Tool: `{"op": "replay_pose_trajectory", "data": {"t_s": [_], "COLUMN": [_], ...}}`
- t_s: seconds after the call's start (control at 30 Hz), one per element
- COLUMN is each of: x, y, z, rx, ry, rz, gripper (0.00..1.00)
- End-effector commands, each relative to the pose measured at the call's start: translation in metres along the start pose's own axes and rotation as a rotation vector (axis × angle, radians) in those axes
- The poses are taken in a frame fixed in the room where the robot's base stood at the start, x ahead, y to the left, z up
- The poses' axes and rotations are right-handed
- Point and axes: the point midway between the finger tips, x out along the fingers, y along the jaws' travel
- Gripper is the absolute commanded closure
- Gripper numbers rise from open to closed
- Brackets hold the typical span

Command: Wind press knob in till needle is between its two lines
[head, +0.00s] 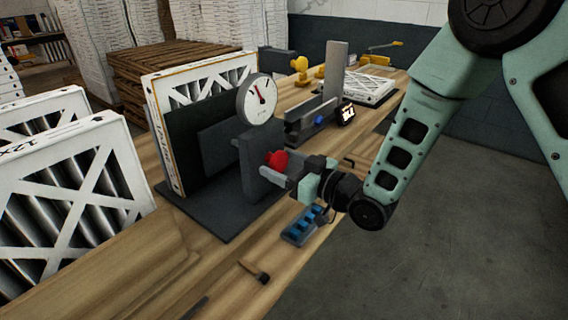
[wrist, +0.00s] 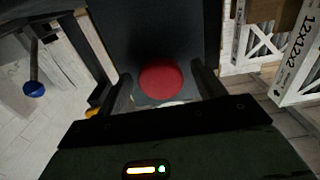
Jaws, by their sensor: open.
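The press knob is a red round knob (head: 277,160) on the front of the dark grey press block (head: 247,165). In the wrist view the red knob (wrist: 161,81) sits between the fingers of my gripper (wrist: 163,92), with a gap visible on each side. My gripper (head: 280,172) is open around the knob in the head view, its fingers partly covering it. The round white gauge (head: 257,99) stands above the press. Its needle points to the upper left; the two lines are too small to read. A white boxed filter (head: 172,130) stands upright behind the dark press plate.
More white filters (head: 75,185) stand on the left of the wooden bench (head: 165,255). A blue-and-grey tray (head: 304,225) and a small brush-like tool (head: 256,272) lie near the front edge. A device with a blue knob (head: 320,120) stands behind my gripper.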

Motion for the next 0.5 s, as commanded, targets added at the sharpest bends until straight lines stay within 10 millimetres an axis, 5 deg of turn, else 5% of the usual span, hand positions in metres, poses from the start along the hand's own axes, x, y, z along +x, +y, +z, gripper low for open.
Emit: {"op": "replay_pose_trajectory", "data": {"t_s": [0.1,0.27,0.5], "x": [-0.0002,-0.0003,-0.0005], "y": [-0.0001,-0.0001,-0.0001], "z": [0.0002,0.0002,0.0002], "rx": [0.000,0.000,0.000], "ry": [0.000,0.000,0.000], "rz": [0.000,0.000,0.000], "gripper": [0.32,0.76,0.76]}}
